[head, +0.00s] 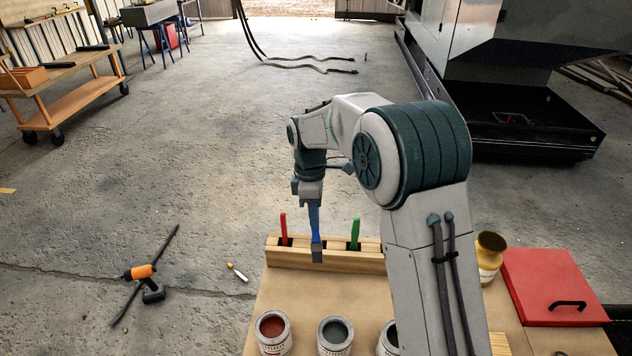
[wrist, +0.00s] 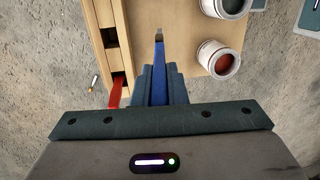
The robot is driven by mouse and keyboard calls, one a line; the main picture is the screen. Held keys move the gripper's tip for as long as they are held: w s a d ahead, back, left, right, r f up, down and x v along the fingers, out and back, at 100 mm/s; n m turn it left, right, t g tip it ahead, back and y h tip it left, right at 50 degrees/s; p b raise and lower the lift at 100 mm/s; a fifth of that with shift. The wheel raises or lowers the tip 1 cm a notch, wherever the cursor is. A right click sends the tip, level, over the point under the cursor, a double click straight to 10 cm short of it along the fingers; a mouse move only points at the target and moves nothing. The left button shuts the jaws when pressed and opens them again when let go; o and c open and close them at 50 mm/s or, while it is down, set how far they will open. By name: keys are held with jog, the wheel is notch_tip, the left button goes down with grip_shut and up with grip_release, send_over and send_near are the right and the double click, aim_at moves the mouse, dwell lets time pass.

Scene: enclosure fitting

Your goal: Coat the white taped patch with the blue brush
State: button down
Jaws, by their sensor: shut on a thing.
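My gripper (head: 311,201) is shut on the handle of the blue brush (head: 315,222). The brush hangs tip down by the wooden rack, with its grey end in front of the rack in the head view. In the wrist view the blue handle (wrist: 159,80) lies between my gripper's fingers (wrist: 158,76), and its grey end points away from me. A red brush (head: 284,230) and a green brush (head: 355,234) stand in the wooden rack (head: 375,264). I cannot see a white taped patch in either view.
Paint cans stand on the table (head: 272,295): one with red paint (head: 273,331), one dark (head: 335,335), another partly behind my arm. A yellow jar (head: 489,258) and a red box (head: 548,282) are at the right. A drill (head: 147,281) lies on the floor at left.

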jog(key=s+d+f+g+h+p, duration=0.1)
jog(key=s+d+p, duration=0.15)
jog(key=s, duration=0.45)
jog(key=s+d+f+g+p, duration=0.15)
jog(key=s+p, duration=0.25)
jog(key=s, duration=0.4)
notch_tip(320, 180, down, 6)
jog(key=b, duration=0.4)
jog(key=shift+t, duration=0.35)
jog(key=shift+d+f+b, duration=0.15)
jog(key=shift+f+b, duration=0.45)
jog(key=shift+f, duration=0.05)
dwell(1.1)
notch_tip(320, 180, up, 7)
jog(key=p, duration=0.4)
jog(key=shift+p, duration=0.4)
dwell(0.7)
